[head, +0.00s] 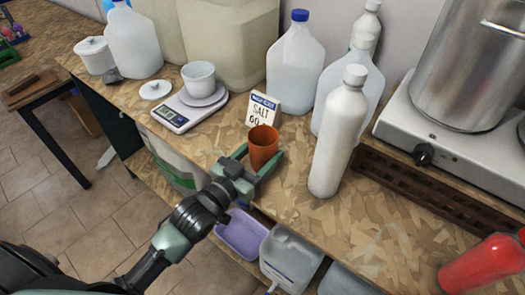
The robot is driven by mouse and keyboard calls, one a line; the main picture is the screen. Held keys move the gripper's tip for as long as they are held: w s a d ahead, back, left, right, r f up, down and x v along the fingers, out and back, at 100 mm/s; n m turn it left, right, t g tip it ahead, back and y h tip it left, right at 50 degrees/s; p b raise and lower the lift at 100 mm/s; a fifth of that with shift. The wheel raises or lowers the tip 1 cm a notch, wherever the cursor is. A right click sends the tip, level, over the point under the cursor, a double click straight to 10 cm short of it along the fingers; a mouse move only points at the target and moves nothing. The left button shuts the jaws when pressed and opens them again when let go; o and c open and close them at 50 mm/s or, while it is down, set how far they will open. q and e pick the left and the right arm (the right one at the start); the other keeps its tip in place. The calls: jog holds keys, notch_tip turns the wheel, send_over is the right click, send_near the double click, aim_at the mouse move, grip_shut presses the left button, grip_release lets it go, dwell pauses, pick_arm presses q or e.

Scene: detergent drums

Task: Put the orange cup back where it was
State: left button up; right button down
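The orange cup (263,146) stands upright at the wooden counter, in front of the salt sign. My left gripper (262,161) reaches in from the lower left, low at the counter. Its two green fingers lie on either side of the lower part of the cup. I cannot tell whether they press on it or leave a small gap, nor whether the cup's base touches the counter. My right gripper is not in view.
The salt sign (262,109) is just behind the cup. A white bottle (338,135) stands close on the right. A scale (190,110) bearing a white cup (199,78) is on the left. A hotplate (450,125) with a steel pot is farther right.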

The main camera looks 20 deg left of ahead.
pick_arm(q)
jog(key=shift+f, duration=0.15)
jog(key=o, duration=1.5)
jog(key=shift+c, duration=0.2)
jog(key=shift+r, duration=0.3)
jog(key=b+v, duration=0.2)
jog(key=v, duration=1)
